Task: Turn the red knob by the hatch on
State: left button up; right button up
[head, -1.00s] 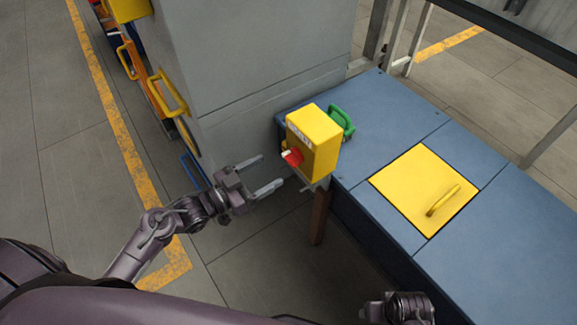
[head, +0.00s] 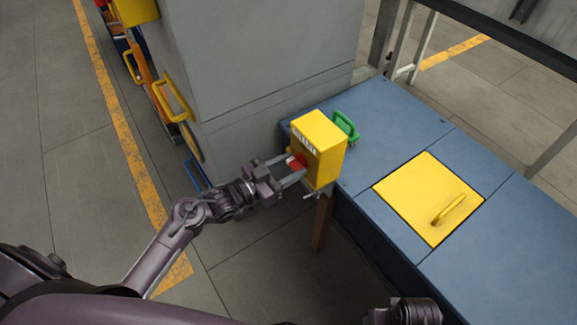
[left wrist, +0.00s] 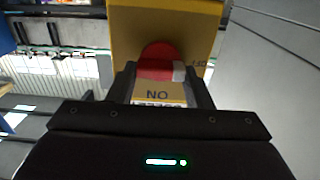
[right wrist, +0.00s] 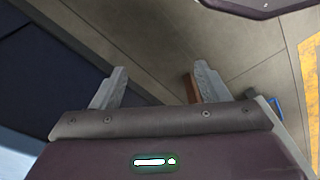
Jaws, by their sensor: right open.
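The red knob (head: 296,162) sits on the front face of a yellow box (head: 322,149) at the corner of the blue bench. My left gripper (head: 295,168) is at the knob, its fingers on either side of it. In the left wrist view the red knob (left wrist: 157,64) fills the gap between the fingers, its white end against the right finger. An upside-down "ON" label (left wrist: 157,95) shows beside it. The yellow hatch (head: 408,190) lies flat and closed in the bench top. My right gripper (right wrist: 160,85) is open and empty, above the floor by the bench.
A green handle (head: 346,127) stands behind the yellow box. The blue bench (head: 480,260) extends to the right. A grey cabinet (head: 265,60) rises behind my left gripper. A brown post (head: 322,225) stands under the box.

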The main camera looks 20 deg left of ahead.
pick_arm(q)
jog(key=c, duration=0.3)
